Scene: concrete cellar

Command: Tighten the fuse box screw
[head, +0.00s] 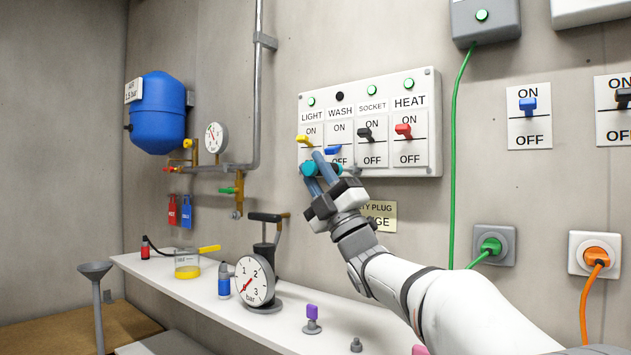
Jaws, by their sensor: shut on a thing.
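The white fuse box (432,127) is on the concrete wall, with switches marked LIGHT, WASH, SOCKET and HEAT. The yellow LIGHT switch (306,140) is just above my fingertips. The blue WASH switch (333,150) is close to their right and points down. The WASH lamp (340,96) is dark; the other lamps are green.
A plate (383,215), partly hidden by my arm, is below the box. A shelf (190,290) below carries a gauge pump (255,281), a jar (187,264) and small parts. A green cable (455,150) hangs to the right. A pipe (256,90) runs up the left.

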